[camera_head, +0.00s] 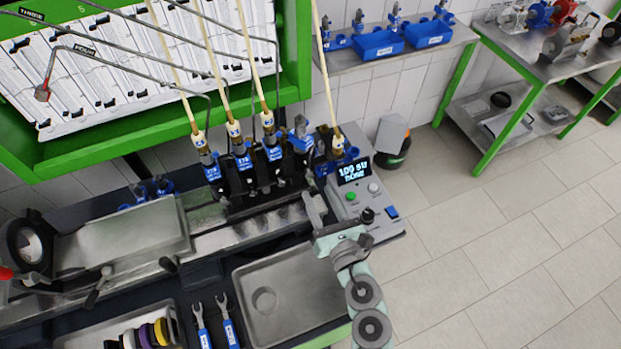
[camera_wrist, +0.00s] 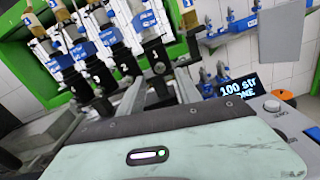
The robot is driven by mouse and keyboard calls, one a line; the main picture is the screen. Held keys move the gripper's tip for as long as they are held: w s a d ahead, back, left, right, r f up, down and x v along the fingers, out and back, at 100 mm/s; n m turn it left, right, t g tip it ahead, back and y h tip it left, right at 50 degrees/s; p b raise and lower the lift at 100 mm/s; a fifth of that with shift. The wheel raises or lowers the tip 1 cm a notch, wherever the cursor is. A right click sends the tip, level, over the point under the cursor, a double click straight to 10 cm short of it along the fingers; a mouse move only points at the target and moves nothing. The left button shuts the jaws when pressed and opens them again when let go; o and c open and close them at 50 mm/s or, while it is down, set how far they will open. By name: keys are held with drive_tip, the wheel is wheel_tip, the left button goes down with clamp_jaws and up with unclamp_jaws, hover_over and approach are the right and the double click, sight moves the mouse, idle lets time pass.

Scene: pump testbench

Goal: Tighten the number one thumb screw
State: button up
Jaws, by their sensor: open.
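A row of black clamp holders (camera_head: 268,172) stands on the bench rail under the blue-labelled injectors (camera_head: 242,160). In the wrist view the holders (camera_wrist: 124,62) carry white numbers; a 2 and a 3 are readable. The number one thumb screw cannot be picked out clearly; the left end of the row is small in the head view and crowded in the wrist view. My gripper (camera_head: 318,208) is open and empty, right of the row and beside the control box. In the wrist view its two grey fingers (camera_wrist: 160,92) point toward the holders, apart from them.
The control box (camera_head: 366,200) with a lit display sits close to my gripper on the right. A metal tray (camera_head: 290,290), two wrenches (camera_head: 215,322) and coloured rings (camera_head: 145,335) lie in front. Metal pipes (camera_head: 210,70) hang above the row.

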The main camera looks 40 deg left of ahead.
sight(308, 176)
drive_tip(key=p+x, duration=0.1)
drive_tip(key=x, duration=0.4)
drive_tip(key=shift+w+a+f, duration=0.1)
drive_tip(key=shift+a, duration=0.2)
drive_tip(key=shift+c, duration=0.2)
clamp_jaws()
